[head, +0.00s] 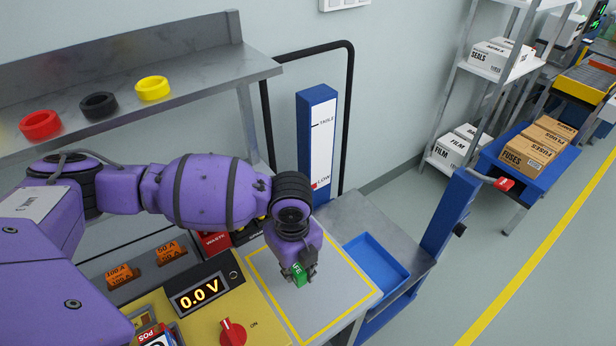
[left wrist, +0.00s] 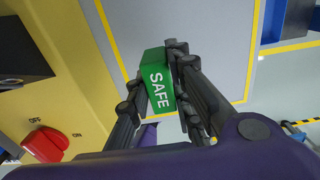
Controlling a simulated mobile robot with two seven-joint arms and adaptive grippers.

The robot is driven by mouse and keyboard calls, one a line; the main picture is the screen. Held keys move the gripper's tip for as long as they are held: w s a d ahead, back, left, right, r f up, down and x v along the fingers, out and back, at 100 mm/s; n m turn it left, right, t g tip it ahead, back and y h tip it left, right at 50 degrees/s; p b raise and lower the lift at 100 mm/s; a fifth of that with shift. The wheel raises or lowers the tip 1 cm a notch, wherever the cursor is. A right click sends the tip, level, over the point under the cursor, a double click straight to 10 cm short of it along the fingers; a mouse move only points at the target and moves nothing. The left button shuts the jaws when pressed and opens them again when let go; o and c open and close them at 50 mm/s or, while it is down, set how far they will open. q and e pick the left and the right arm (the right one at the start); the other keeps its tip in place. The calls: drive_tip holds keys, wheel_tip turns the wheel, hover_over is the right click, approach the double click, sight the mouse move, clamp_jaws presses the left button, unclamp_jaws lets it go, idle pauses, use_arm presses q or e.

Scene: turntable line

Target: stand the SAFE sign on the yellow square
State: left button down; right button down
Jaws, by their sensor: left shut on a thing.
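The green SAFE sign (head: 299,275) is between the fingers of my left gripper (head: 300,277), which is shut on it. In the left wrist view the sign (left wrist: 157,82) shows its white lettering, with the dark fingers (left wrist: 160,95) on both sides. The yellow square (head: 327,334) is an outline on a pale grey surface. In both views the sign shows over the area inside this outline; I cannot tell whether its base touches the surface. My right gripper is not in view.
A yellow panel with a 0.0 V display (head: 200,292) and a red knob (head: 232,333) stands left of the square. A blue tray (head: 376,259) lies to its right. A shelf with red, black and yellow rings (head: 153,88) is above my arm.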

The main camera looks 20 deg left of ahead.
sight(297, 274)
use_arm(q)
drive_tip(key=shift+w+f, duration=0.7)
drive_tip(key=shift+f, duration=1.6)
drive_tip(key=shift+f, duration=0.15)
drive_tip(key=c, duration=1.6)
unclamp_jaws()
drive_tip(key=shift+o, duration=0.2)
